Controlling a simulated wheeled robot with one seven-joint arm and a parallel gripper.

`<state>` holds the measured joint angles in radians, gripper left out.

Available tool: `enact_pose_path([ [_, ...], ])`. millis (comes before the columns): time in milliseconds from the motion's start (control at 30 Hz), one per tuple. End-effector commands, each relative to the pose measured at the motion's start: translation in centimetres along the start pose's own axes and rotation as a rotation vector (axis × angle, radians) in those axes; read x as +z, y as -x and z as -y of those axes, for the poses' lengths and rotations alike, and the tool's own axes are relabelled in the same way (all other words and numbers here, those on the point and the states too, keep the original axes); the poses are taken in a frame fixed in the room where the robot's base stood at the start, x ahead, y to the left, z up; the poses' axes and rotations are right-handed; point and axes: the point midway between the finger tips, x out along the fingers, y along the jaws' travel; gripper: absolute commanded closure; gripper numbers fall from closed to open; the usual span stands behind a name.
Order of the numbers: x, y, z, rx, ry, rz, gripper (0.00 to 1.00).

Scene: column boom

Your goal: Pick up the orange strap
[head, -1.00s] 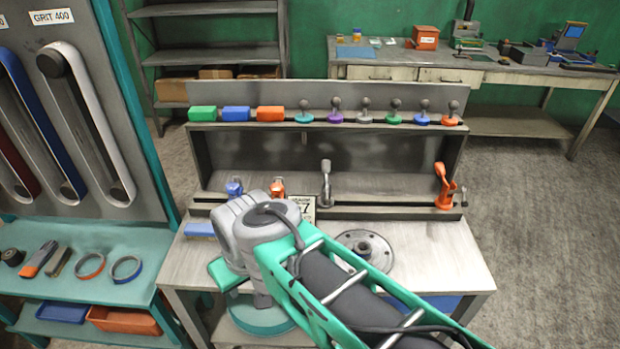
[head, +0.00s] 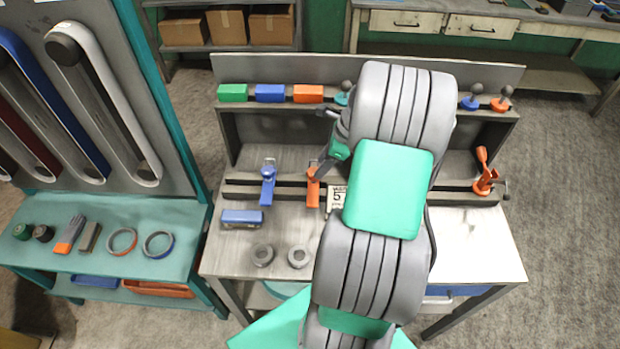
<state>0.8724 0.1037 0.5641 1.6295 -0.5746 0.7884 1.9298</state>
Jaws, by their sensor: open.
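The orange strap (head: 122,242) looks like a thin ring-shaped band, part orange and part grey. It lies flat on the teal side table at the left, with a similar blue and grey ring (head: 158,245) just to its right. My gripper (head: 325,146) is partly hidden by my arm. Its dark parts show over the back of the workbench, well to the right of the strap and apart from it. It is open, and I see nothing held in it.
The teal table (head: 190,222) also holds an orange and grey tool (head: 70,236), a grey block (head: 89,237) and dark rolls. On the workbench (head: 470,245) stand a blue clamp (head: 268,184) and an orange clamp (head: 313,186). A tall panel (head: 165,85) with belts rises behind the table.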

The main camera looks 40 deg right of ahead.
Motion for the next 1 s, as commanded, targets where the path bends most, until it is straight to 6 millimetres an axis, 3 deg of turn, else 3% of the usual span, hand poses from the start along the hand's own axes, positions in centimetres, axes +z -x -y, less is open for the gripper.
enact_pose_path([
  [333, -0.3, -5.1, 0.1, -0.004, 0.003, -0.001, 0.56],
  [633, 0.2, -5.0, 0.1, -0.003, 0.004, -0.002, 0.57],
  [1000, 0.2, -5.0, 0.0, -0.002, 0.005, -0.002, 0.87],
])
